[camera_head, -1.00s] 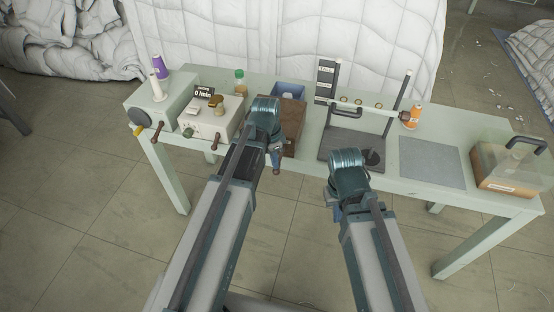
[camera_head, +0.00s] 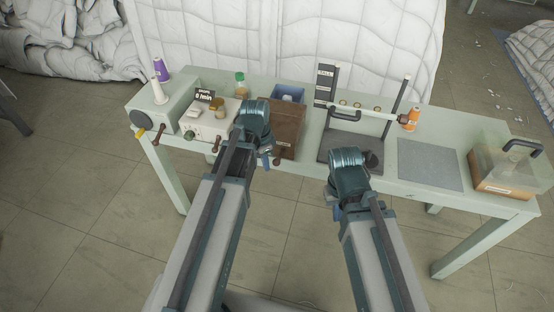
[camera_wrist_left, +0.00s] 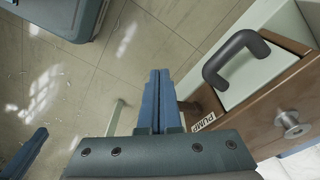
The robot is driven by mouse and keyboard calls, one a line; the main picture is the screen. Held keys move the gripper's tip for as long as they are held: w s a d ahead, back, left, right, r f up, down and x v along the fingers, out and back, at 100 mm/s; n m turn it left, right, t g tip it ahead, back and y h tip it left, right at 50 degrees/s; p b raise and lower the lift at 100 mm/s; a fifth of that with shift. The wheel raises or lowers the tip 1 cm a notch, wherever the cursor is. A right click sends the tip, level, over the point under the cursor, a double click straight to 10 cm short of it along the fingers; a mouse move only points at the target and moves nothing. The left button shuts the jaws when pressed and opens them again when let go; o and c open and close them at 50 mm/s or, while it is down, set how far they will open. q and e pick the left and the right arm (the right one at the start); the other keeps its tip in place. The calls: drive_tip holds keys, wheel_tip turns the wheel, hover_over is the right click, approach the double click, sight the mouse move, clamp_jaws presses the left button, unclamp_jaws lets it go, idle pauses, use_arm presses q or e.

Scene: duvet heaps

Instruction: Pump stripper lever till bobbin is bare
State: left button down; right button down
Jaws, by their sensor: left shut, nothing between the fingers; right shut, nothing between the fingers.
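The brown wooden box (camera_head: 290,112) stands mid-table, with a small PUMP label on its front that also shows in the left wrist view (camera_wrist_left: 203,121). My left gripper (camera_head: 266,158) is shut and empty. My right gripper (camera_head: 337,213) is shut and empty in front of the table.
Left on the table are a grey-green machine (camera_head: 165,110) with cones and a beige counter box (camera_head: 208,118). Right are a dark frame stand (camera_head: 342,148), an orange spool (camera_head: 413,118), a grey mat (camera_head: 430,165) and a clear-lidded case (camera_head: 505,172). White duvets hang behind.

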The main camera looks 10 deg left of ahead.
use_arm(q)
wheel_tip(320, 180, up, 13)
drive_tip(key=a+p, duration=0.1)
drive_tip(key=p, duration=1.1)
drive_tip(key=shift+s, duration=0.4)
drive_tip(key=shift+f, duration=0.1)
drive_tip(key=s+d+n+g+y, duration=0.1)
drive_tip(key=s+d+n, duration=0.5)
drive_tip(key=s+d, duration=0.6)
drive_tip(key=shift+d+n+y, duration=0.3)
drive_tip(key=shift+d+y, duration=0.3)
drive_tip(key=shift+d, duration=0.05)
